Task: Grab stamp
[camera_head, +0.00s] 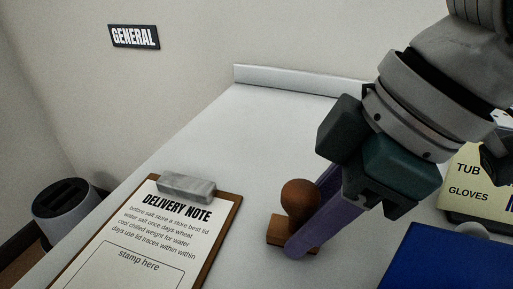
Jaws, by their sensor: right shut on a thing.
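The stamp (298,198) has a round brown wooden knob and a lighter wooden base, and stands upright on the white bench in the lower middle. My right gripper (303,226) reaches down from the upper right, its purple fingers at the stamp. It is shut on the stamp; the near finger hides part of the handle and base. The delivery note (150,225) lies on a brown clipboard to the left of the stamp, with a "stamp here" box at its lower part. My left gripper is not in view.
A blue flat-topped object (455,262) is at the lower right. A cream card (468,185) reading "TUB" and "GLOVES" is behind it, partly covered by my arm. A grey bin (65,212) stands on the floor at left. The bench behind the clipboard is clear.

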